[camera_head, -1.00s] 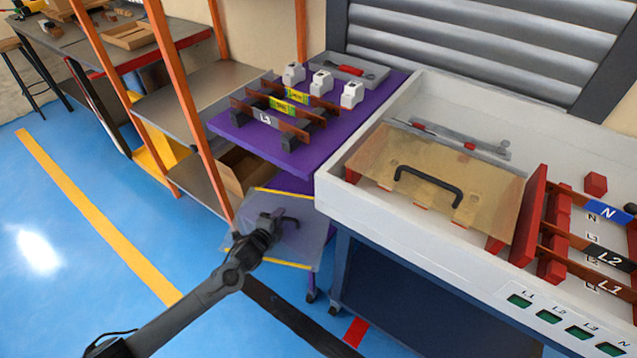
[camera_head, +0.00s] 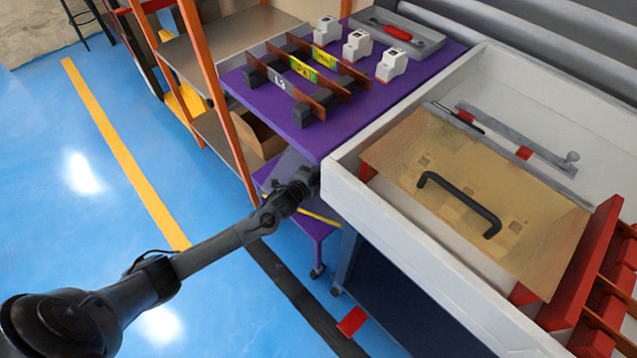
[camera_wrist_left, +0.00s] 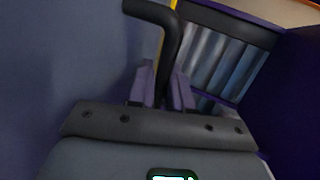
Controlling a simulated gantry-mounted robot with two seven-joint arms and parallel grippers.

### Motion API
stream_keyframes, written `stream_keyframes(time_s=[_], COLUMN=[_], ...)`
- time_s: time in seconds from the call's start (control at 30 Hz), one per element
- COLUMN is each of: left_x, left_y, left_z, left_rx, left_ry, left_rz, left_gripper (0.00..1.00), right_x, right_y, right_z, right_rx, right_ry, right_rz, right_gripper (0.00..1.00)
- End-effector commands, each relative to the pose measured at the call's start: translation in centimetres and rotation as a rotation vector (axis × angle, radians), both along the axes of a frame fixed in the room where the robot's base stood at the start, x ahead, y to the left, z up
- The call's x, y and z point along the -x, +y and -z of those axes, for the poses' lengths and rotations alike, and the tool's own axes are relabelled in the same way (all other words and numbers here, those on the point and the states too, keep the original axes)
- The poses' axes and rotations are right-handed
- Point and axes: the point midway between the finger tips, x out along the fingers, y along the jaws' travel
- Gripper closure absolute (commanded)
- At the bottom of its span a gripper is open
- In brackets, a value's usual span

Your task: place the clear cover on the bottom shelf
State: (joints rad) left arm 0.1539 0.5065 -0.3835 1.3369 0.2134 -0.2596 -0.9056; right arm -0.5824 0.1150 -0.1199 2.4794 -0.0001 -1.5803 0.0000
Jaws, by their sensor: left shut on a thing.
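The clear cover (camera_head: 287,166), a see-through panel with yellow edging, is at the side of the purple cart, below the level of its top (camera_head: 312,140). My left gripper (camera_head: 308,180) is shut on its black handle, which shows in the left wrist view (camera_wrist_left: 172,40) between the fingers (camera_wrist_left: 162,88). The cart's purple bottom shelf (camera_head: 318,231) shows partly below the cover. The cart top and my gripper hide part of the cover. I cannot tell whether the cover touches the shelf. My right gripper is not in view.
The white-walled bench (camera_head: 400,235) stands close right of my left gripper and holds an amber cover (camera_head: 455,175) with a black handle. Busbars and several white devices stand on the cart top. An orange-post rack (camera_head: 215,100) is at left. Blue floor is open at front left.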

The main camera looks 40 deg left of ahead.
Motion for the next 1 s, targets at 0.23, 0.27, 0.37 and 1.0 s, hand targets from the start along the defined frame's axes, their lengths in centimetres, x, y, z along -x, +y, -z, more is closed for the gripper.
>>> stream_keyframes(time_s=[0.23,0.27,0.37,1.0], left_x=[-0.1,-0.1,-0.1,0.0], left_y=[0.0,0.0,0.0,0.0], left_z=[1.8,2.1,3.5,5.1], left_rx=[0.000,0.001,0.000,0.000], left_ry=[-0.005,-0.005,-0.004,-0.001], left_rz=[-0.001,0.000,-0.001,0.000], left_gripper=[1.00,1.00,1.00,0.73], right_x=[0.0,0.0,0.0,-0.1], right_y=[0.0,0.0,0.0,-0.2], right_z=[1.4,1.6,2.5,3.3], right_rx=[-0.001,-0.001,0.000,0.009], right_ry=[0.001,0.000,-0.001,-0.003], right_rz=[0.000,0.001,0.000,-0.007], right_gripper=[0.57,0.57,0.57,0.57])
